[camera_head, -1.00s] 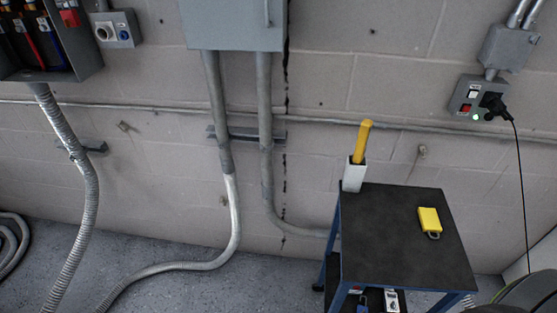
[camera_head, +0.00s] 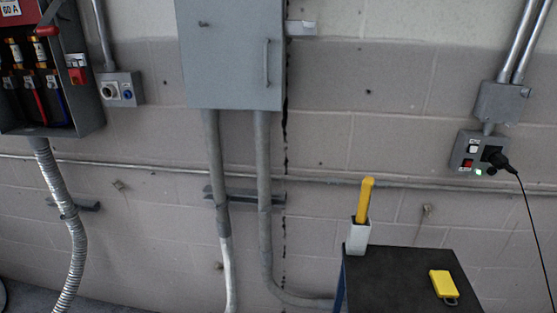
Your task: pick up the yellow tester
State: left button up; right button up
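A yellow stick-shaped tester (camera_head: 366,200) stands upright, tilted slightly to the right, in a white holder (camera_head: 357,238). The holder is at the back left corner of a black-topped cart (camera_head: 395,280); the tester's lower end is hidden inside it. A flat yellow padlock-like piece with a grey shackle (camera_head: 443,284) lies on the cart's right side. Neither of my grippers is in view.
A grey wall cabinet (camera_head: 232,55) is shut. An open fuse box (camera_head: 40,85) hangs at the left. At the right, a black plug with a cord (camera_head: 497,160) sits in a wall outlet box (camera_head: 468,150). Conduits run down and along the block wall.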

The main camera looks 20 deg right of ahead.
aim_at(366, 195)
jog(key=z, duration=1.2)
